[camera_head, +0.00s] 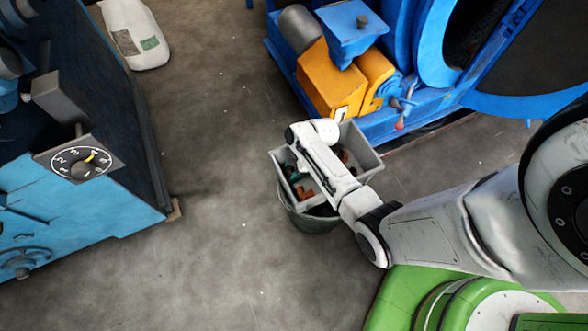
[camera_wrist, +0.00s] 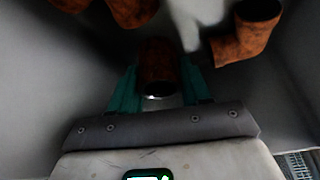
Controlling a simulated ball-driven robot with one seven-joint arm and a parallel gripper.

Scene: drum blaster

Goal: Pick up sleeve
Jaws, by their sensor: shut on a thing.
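In the wrist view a short rust-brown cylinder with a bright metal end, which looks like the sleeve (camera_wrist: 158,60), stands between the two green fingers of my gripper (camera_wrist: 159,82). The fingers are shut on it, one on each side, inside the pale grey bin (camera_wrist: 40,110). In the head view my wrist is over the grey bin (camera_head: 368,160) and hides much of its inside. I cannot tell there which part is the held sleeve.
Other rusty pipe pieces, such as an elbow (camera_wrist: 245,35), lie in the bin. The bin rests on a dark round bucket (camera_head: 313,223). A blue machine with yellow parts (camera_head: 330,82) stands close behind. A light-blue machine (camera_head: 90,220) is at left, with clear floor between.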

